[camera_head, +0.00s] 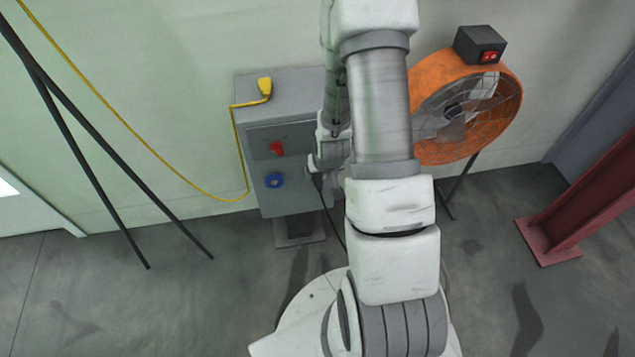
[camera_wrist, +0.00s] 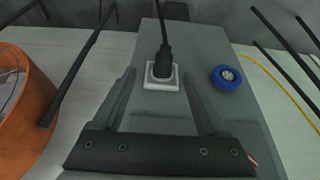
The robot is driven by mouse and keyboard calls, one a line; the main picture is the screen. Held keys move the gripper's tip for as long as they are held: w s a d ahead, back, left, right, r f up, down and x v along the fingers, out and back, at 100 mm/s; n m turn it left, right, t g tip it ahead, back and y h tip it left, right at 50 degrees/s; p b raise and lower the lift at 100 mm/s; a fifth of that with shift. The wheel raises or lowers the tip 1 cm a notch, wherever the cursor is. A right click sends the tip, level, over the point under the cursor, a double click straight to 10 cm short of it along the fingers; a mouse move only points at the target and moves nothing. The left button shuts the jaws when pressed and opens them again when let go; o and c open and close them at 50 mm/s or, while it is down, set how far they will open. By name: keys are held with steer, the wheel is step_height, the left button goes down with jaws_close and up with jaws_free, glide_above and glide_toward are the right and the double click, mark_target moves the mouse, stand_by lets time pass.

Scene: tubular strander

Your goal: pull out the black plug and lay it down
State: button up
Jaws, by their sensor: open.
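The black plug (camera_wrist: 163,62) sits in a white square socket (camera_wrist: 160,84) on the face of the grey box (camera_wrist: 130,115); its cable runs up in the wrist view. My gripper (camera_wrist: 158,74) is open, with one finger on each side of the socket and the plug between the fingertips, apart from both as far as I can tell. In the head view my arm hides the plug and most of the gripper. The black cable (camera_head: 331,215) hangs below there, beside the grey box (camera_head: 256,205).
The box carries a red switch (camera_head: 277,149) and a blue round socket (camera_head: 274,180). A yellow plug (camera_head: 264,86) with a yellow cable lies on top. An orange fan (camera_head: 435,75) stands to the right, black poles (camera_head: 92,180) lean left, and a red steel post (camera_head: 580,205) stands far right.

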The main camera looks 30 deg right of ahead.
mark_target(318, 179)
steer(key=x, duration=0.2)
steer(key=b+x, duration=0.2)
steer(key=x, duration=0.1)
steer(key=shift+w+a+f, duration=0.2)
steer(key=shift+w+f, duration=0.05)
steer(key=shift+w, duration=0.1)
jaws_close()
